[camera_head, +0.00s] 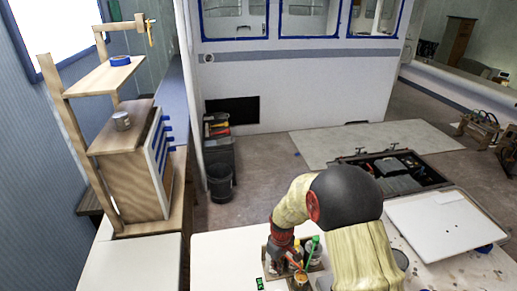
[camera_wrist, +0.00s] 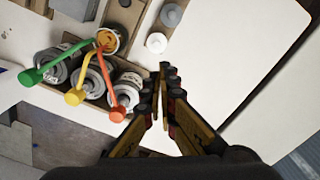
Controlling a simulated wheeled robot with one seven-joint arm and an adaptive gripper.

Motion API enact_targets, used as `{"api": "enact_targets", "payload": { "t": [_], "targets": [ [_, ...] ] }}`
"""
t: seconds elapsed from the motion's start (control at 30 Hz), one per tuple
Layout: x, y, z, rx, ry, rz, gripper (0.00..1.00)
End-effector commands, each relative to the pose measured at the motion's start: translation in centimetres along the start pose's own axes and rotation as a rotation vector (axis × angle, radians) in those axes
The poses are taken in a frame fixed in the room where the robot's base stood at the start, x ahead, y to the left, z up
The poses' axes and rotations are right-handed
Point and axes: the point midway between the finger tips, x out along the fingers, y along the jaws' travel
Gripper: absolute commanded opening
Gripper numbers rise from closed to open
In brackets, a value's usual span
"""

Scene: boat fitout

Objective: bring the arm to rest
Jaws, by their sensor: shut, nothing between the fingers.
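My gripper (camera_wrist: 163,85) is in the wrist view with its fingers together and nothing between them. It points down over the white bench top (camera_wrist: 215,60), beside a wooden holder (camera_wrist: 132,68) with several cans or bottles. Green, yellow and orange handled tools (camera_wrist: 75,96) lean across these containers, left of my fingers. The green tool (camera_head: 315,243) shows there beside the arm.
A white panel (camera_head: 440,222) lies on the bench at right. Behind it is an open dark case (camera_head: 395,172). A dark bin (camera_head: 220,182) stands on the floor.

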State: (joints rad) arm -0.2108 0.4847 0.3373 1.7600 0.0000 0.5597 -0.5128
Motion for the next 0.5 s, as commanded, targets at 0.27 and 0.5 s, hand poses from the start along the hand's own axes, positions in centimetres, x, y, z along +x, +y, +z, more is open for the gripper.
{"api": "enact_targets", "payload": {
  "t": [0.27,0.5],
  "targets": [
    [0.5,-1.4,2.5,0.117,-0.068,-0.033,0.0],
    [-1.4,-3.6,6.5,0.224,-0.139,-0.059,0.0]
  ]
}}
